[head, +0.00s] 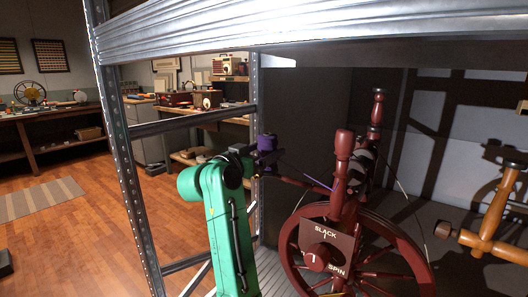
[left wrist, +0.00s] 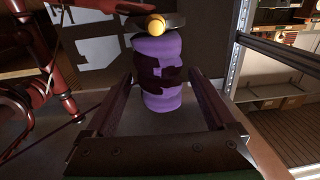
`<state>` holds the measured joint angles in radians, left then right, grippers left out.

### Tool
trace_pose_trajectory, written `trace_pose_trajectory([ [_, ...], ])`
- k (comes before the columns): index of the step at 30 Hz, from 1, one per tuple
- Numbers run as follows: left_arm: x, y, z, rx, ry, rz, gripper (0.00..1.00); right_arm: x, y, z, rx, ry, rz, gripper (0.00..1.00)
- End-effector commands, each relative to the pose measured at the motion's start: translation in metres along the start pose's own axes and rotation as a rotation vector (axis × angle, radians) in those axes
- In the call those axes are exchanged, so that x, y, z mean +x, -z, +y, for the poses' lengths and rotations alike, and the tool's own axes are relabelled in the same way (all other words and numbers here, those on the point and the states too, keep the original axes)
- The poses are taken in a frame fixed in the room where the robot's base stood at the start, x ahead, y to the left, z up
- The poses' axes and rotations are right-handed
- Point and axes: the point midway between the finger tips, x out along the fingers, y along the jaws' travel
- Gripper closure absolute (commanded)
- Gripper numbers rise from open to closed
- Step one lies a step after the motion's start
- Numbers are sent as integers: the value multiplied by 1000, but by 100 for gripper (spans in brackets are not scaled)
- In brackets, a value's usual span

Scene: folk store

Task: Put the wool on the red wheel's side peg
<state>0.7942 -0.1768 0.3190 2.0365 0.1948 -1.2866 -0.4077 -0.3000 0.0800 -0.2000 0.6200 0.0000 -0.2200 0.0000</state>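The purple wool (head: 267,142) is at the end of my green left arm, raised above the floor and left of the red wheel (head: 350,240). My right gripper is not in view.
A metal shelf upright (head: 125,170) and beam (head: 300,25) frame the bay closely around my left arm. An orange-brown wooden wheel frame (head: 490,225) stands at the right. A workbench (head: 60,118) and open wooden floor lie at the left.

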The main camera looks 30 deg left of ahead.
Motion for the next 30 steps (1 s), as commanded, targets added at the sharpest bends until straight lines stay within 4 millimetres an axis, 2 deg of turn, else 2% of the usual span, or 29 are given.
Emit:
trace_pose_trajectory([
  [7, 0, 0, 0, 0, 0, 0, 12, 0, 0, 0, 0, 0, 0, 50],
  [11, -10, 0, -1, 0, 1, 1, 12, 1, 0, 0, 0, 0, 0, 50],
  [14, -29, -1, 0, 2, 2, 1, 12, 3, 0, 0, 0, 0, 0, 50],
  [24, -119, 0, 0, 4, 3, 2, 12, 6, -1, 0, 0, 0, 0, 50],
  [27, -127, -8, 0, 4, 0, 8, 12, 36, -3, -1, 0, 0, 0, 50],
  [30, -136, -6, 0, 3, 0, 7, 12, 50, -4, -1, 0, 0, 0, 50],
])
